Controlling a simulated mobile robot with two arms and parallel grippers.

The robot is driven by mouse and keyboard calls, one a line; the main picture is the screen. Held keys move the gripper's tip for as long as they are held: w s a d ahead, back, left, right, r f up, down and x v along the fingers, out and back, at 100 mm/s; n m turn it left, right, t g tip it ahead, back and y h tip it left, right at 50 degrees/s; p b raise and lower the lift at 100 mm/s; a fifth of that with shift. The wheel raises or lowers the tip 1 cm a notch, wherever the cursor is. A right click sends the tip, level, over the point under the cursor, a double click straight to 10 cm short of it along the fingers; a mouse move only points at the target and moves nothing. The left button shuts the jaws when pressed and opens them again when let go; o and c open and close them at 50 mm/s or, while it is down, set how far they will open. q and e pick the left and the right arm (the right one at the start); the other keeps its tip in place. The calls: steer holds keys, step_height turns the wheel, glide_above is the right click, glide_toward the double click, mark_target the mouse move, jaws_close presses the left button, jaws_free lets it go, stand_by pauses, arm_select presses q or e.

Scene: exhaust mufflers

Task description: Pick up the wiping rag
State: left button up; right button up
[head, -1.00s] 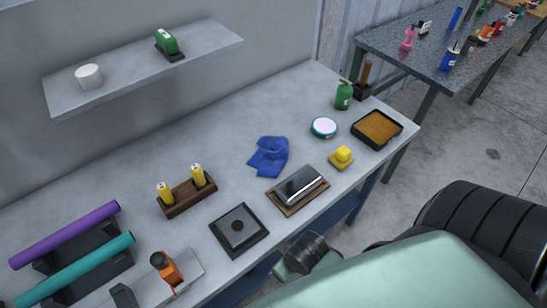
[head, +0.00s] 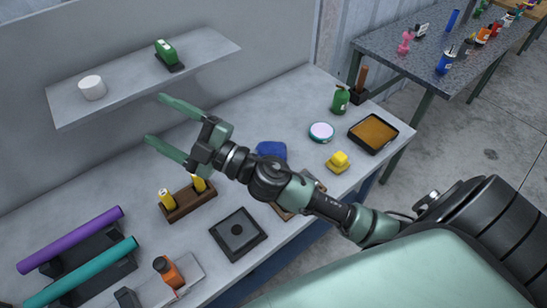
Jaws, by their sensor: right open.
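The wiping rag appears to be the crumpled blue cloth (head: 271,149) on the grey workbench (head: 300,104). Only its upper part shows, because my right arm covers the rest. My right gripper (head: 157,121) is open and empty. My left gripper is not in view.
A wooden block with two yellow cylinders (head: 189,202) stands below my right gripper in the picture. A black square plate (head: 238,235), a yellow item (head: 338,162), a round tin (head: 321,131) and an orange-filled tray (head: 374,133) surround the rag. A shelf (head: 140,77) juts from the wall.

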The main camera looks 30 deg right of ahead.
steer(key=s+a+f+n+g+y, duration=0.3)
steer(key=a+f+n+g, duration=0.3)
steer(key=f+n+g, duration=0.5)
steer(key=d+f+n+g+h, duration=0.4)
steer(key=d+f+g+h, duration=0.15)
steer(key=d+f, duration=0.2)
steer(key=d+f+m+g+h, duration=0.25)
steer(key=d+h, duration=0.65)
steer(key=d, duration=1.4)
steer(key=shift+t, duration=0.5)
steer(key=f+b, duration=0.2)
steer(key=f, duration=0.1)
steer(key=f+b, duration=0.2)
steer(key=f, duration=0.1)
steer(key=f+b, duration=0.3)
steer(key=f, duration=0.1)
steer(key=shift+w+a, duration=0.3)
